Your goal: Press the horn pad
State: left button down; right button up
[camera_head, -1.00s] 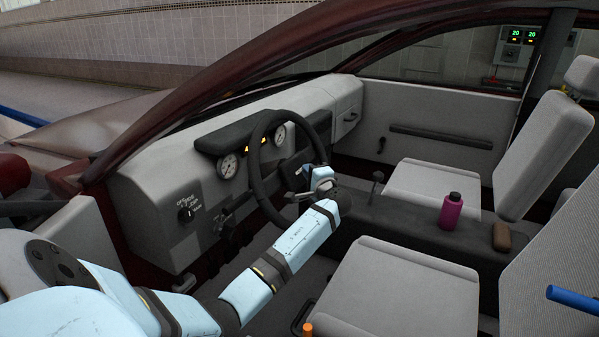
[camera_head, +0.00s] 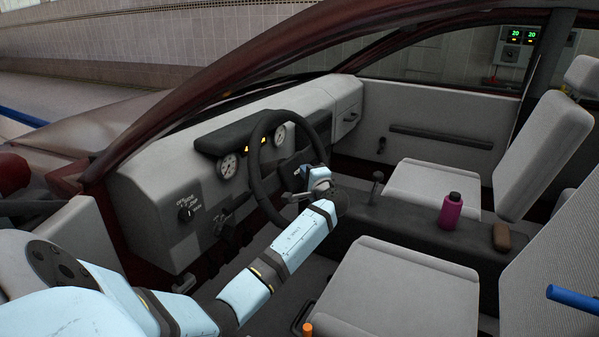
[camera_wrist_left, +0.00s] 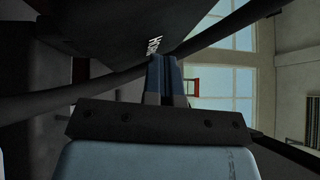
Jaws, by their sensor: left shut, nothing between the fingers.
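The dark steering wheel (camera_head: 254,155) stands in front of the dashboard. In the left wrist view the dark horn pad (camera_wrist_left: 105,22) fills the upper left, with white lettering partly hidden by the fingers. My left gripper (camera_head: 293,193) is at the wheel's hub, inside the rim. Its two fingers (camera_wrist_left: 165,70) are shut together and empty, and their tips overlap the edge of the lettering. They are at or very near the pad; I cannot tell if they touch it. My right gripper is not in view.
The wheel rim (camera_wrist_left: 225,28) passes close around the fingers. A gear lever (camera_head: 376,185), a magenta bottle (camera_head: 450,211) and a brown item (camera_head: 501,237) are on the centre console. The driver's seat (camera_head: 400,290) is below right of my arm.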

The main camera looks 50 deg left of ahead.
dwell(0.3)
pick_arm(q)
jog(key=shift+w+d+r+p, duration=0.15)
jog(key=shift+d+r+p, duration=0.2)
jog(key=shift+d, duration=0.35)
jog(key=d, duration=0.1)
jog(key=w+d+r+p, duration=0.1)
jog(key=d, duration=0.1)
jog(key=d+r, duration=0.1)
jog(key=shift+w+d, duration=0.15)
jog(key=shift+w, duration=0.1)
jog(key=shift+d, duration=0.1)
dwell(0.7)
